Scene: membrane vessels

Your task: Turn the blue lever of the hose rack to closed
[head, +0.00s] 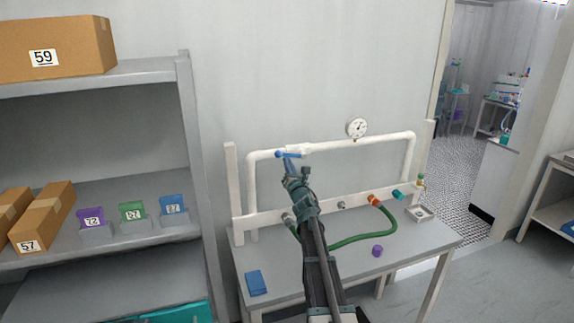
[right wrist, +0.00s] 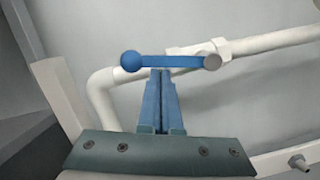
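The blue lever (head: 289,154) sits on the white pipe of the hose rack (head: 251,200), left of the gauge. In the right wrist view the lever (right wrist: 165,62) lies nearly level, roughly along the pipe. Its round knob is at the left and its pivot is at the valve body (right wrist: 226,47) on the right. My right gripper (head: 290,167) points up at the lever from below. In the right wrist view its blue fingers (right wrist: 162,75) are together, with their tips just under the lever's bar. Whether they touch it I cannot tell. My left gripper is out of view.
A round gauge (head: 357,128) tops the pipe. A green hose (head: 365,240) loops over the table (head: 415,243), which also holds a blue box (head: 257,283) and a purple cap (head: 377,251). A shelf (head: 184,130) with boxes stands at left. A doorway opens at right.

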